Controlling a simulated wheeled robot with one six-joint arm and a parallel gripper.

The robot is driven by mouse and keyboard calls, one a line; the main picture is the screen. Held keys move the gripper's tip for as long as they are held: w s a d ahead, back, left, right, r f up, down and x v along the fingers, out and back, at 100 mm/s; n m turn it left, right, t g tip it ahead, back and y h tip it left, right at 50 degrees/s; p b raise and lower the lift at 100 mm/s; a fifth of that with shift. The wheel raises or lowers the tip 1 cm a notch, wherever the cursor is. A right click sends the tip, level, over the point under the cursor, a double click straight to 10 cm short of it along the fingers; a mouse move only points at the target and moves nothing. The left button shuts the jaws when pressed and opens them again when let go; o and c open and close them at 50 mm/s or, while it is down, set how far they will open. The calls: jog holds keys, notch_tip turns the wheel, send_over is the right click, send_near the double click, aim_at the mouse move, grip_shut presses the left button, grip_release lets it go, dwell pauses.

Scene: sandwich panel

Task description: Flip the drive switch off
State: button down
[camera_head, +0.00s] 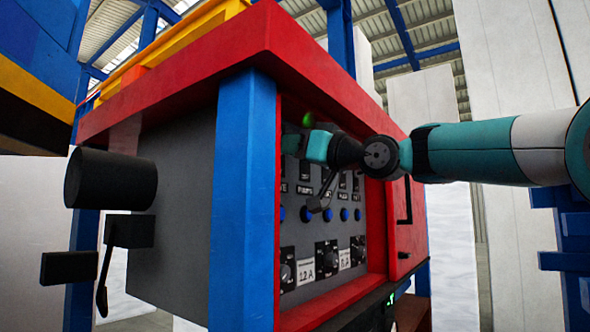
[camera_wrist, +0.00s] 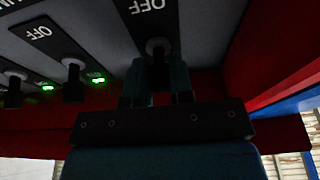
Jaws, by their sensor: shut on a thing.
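My gripper (camera_wrist: 158,88) is shut on a toggle switch (camera_wrist: 158,48) at the right end of a row in the wrist view. One finger is on each side of its lever. An upside-down "OFF" label (camera_wrist: 148,6) is on the dark plate beyond it. The name of this switch is not readable, so I cannot tell from lettering that it is the drive switch. In the head view my gripper (camera_head: 293,142) is at the upper left of the panel face (camera_head: 330,240), and hides the switch it holds.
Two more toggles, one near (camera_wrist: 73,72) and one farther left (camera_wrist: 14,82), stand beside the held one, with green lights (camera_wrist: 98,80) lit. A red frame wall (camera_wrist: 272,50) is close on the right. Blue buttons (camera_head: 306,214) and dark knobs (camera_head: 327,258) are lower on the panel.

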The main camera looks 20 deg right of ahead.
jog(key=f+t+b, duration=0.1)
jog(key=b, duration=0.1)
jog(key=shift+f+y+b, duration=0.1)
jog(key=shift+y+b, duration=0.2)
jog(key=shift+b, duration=0.7)
jog(key=shift+r+t+y, duration=0.2)
jog(key=shift+t+y, duration=0.1)
jog(key=shift+r, duration=0.1)
jog(key=c, duration=1)
grip_release()
jog(key=shift+s+d, duration=0.1)
